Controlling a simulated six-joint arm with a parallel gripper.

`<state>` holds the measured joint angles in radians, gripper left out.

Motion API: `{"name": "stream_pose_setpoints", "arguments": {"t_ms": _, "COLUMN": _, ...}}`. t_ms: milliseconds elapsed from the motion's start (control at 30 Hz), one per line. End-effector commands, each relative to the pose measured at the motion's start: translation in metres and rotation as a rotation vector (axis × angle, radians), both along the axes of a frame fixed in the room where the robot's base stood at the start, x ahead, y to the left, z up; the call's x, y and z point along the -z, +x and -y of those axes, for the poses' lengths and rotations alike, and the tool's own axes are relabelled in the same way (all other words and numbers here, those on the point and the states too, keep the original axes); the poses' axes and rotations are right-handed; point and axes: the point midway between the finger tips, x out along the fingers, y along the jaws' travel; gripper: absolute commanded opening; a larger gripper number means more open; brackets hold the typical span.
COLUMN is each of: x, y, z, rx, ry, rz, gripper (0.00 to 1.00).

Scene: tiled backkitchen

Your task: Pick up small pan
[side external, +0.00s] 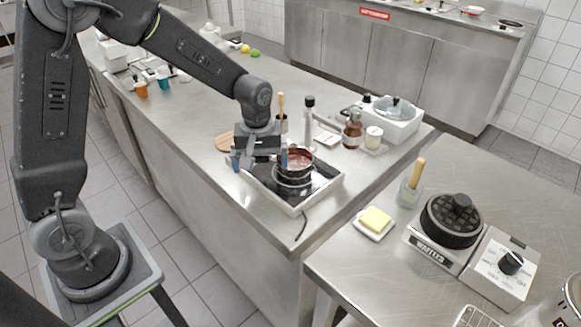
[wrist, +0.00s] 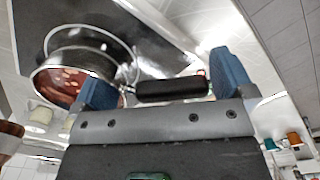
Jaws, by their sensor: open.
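The small pan (side external: 297,167) sits on the dark-topped cooktop (side external: 322,188) on the steel counter, with reddish-brown contents inside. In the wrist view the pan (wrist: 48,84) is at the upper left. Its black handle (wrist: 172,89) reaches into the space between my fingers. My gripper (side external: 260,160) is open at the pan's left side, with its blue fingertips apart. In the wrist view my gripper (wrist: 165,85) has one finger beside the pan body and the other beyond the handle's end. I cannot tell whether either finger touches the pan.
A round wooden board (side external: 224,141) lies behind my gripper. A tall pepper mill (side external: 309,121), a brown bottle (side external: 352,132) and a white appliance with a glass-lidded pot (side external: 397,122) stand beyond the pan. A waffle iron (side external: 451,220) is on the right-hand counter.

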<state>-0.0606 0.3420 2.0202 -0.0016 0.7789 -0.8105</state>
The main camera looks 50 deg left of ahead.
Motion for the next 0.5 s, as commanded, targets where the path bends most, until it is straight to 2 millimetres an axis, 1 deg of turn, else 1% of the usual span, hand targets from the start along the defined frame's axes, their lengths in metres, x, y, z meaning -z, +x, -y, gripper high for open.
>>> {"name": "stream_pose_setpoints", "arguments": {"t_ms": 133, "x": -0.0003, "y": -0.0001, "z": 0.0001, "rx": 0.000, "ry": 0.000, "rz": 0.000, "gripper": 1.00}}
{"name": "stream_pose_setpoints", "arguments": {"t_ms": 500, "x": -0.0006, "y": -0.0001, "z": 0.0000, "rx": 0.000, "ry": 0.000, "rz": 0.000, "gripper": 0.65}}
